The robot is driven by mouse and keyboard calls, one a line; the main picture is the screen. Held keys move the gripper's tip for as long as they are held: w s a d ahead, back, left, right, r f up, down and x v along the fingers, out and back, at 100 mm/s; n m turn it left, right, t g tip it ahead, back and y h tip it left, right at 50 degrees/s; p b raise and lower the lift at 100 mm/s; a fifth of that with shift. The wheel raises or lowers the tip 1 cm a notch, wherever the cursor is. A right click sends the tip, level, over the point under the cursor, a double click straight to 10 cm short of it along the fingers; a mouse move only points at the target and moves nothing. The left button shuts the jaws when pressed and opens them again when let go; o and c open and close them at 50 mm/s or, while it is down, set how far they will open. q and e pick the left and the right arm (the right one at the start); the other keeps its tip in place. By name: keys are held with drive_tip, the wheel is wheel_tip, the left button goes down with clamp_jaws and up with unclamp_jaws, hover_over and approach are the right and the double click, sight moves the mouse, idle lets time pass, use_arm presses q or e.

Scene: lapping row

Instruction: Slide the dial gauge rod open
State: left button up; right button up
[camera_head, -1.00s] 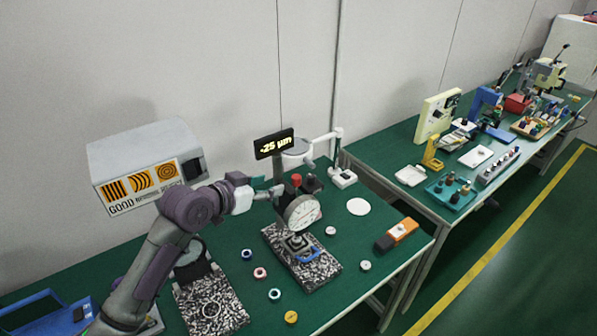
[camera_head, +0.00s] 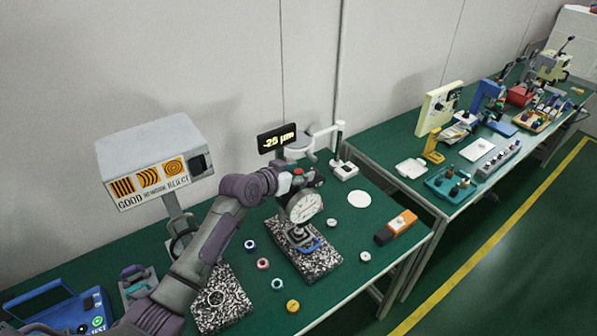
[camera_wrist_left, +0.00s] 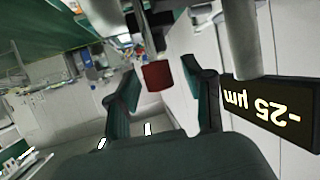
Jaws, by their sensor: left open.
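The dial gauge (camera_head: 305,207) has a round white face and stands over a black-and-white speckled granite base (camera_head: 318,264). A red cap (camera_head: 298,171) shows at its top, and it also appears as a dark red block (camera_wrist_left: 158,75) in the left wrist view. My left gripper (camera_wrist_left: 160,92) is open, with one green-black finger on each side of the red cap in that view. I cannot tell whether either finger touches it. In the head view the gripper is beside the top of the gauge, partly hidden by my own wrist. My right gripper is in neither view.
A display (camera_head: 277,138) reading -25 µm stands just behind the gauge; it is close to a finger in the wrist view. A lamp arm (camera_head: 339,150) rises behind. Small rings, an orange-black block (camera_head: 396,227) and a white disc (camera_head: 359,199) lie on the green bench.

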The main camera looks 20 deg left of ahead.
use_arm(q)
drive_tip(key=shift+s, duration=0.1)
drive_tip(key=c, duration=0.8)
clamp_jaws()
drive_tip(key=shift+r+p, duration=1.1)
drive_tip(key=shift+r, duration=0.55)
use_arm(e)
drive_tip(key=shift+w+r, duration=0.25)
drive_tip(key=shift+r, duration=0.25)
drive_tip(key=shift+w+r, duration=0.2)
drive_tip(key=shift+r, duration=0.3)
use_arm(q)
drive_tip(key=o, duration=0.7)
unclamp_jaws()
drive_tip(key=shift+c, duration=0.2)
drive_tip(key=shift+o, duration=0.7)
drive_tip(key=shift+f, duration=0.1)
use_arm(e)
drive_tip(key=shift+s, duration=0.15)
